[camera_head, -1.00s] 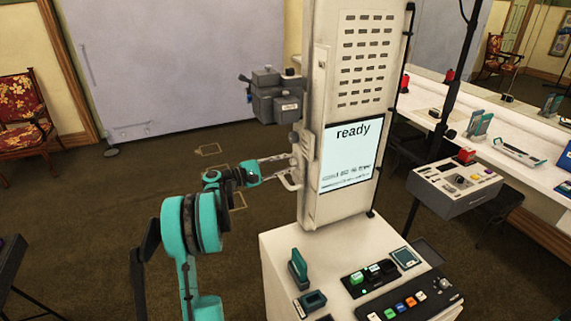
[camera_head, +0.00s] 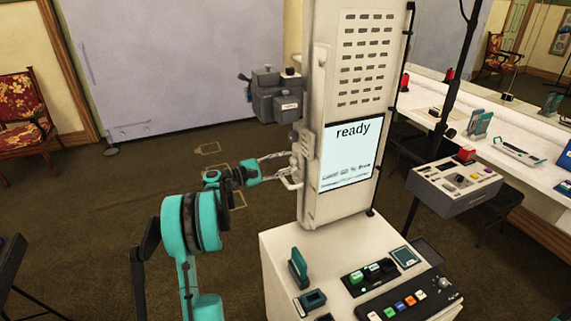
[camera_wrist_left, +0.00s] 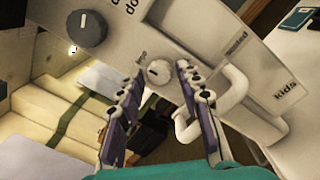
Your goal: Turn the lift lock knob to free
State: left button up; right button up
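The lift lock knob appears to be the small pale round knob (camera_wrist_left: 158,72) on a light panel, seen in the left wrist view. Small lettering beside it is hard to read. My left gripper (camera_wrist_left: 160,76) is open, with one finger on each side of the knob; I cannot tell whether either touches it. In the head view my left gripper (camera_head: 276,161) reaches the left side of the tall white column (camera_head: 315,120), low beside a pale handle (camera_head: 291,183). The knob is too small to make out there. My right gripper is not in view.
A curved white handle (camera_wrist_left: 236,92) sits close to the right finger. A larger dark knob (camera_wrist_left: 86,28) is at upper left. Above the arm a grey camera-like unit (camera_head: 276,98) juts from the column. A control console (camera_head: 290,245) stands below. Open floor lies left.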

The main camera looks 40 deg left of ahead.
pick_arm(q)
jog(key=shift+s, duration=0.1)
jog(key=v, duration=1.1)
jog(key=shift+s+a, duration=0.25)
jog(key=shift+s, duration=0.1)
jog(key=w+d+m+g, duration=0.2)
jog(key=d+m+g, duration=0.1)
jog(key=d, duration=0.8)
jog(key=w+d+m+g, duration=0.2)
jog(key=d+g, duration=0.1)
jog(key=d, duration=0.7)
jog(key=s+d+f+m+g+y, duration=0.25)
jog(key=s+d+m, duration=0.25)
jog(key=d, duration=0.7)
jog(key=s+d+f+m+y, duration=0.3)
jog(key=s+d+m, duration=0.1)
jog(key=s, duration=0.4)
jog(key=s+d+f+m+y, duration=0.3)
jog(key=s+d+m, duration=0.1)
jog(key=s+m, duration=0.3)
jog(key=shift+s+d+f+m+g, duration=0.2)
jog(key=shift+s+m+g, duration=0.15)
jog(key=shift+s, duration=0.3)
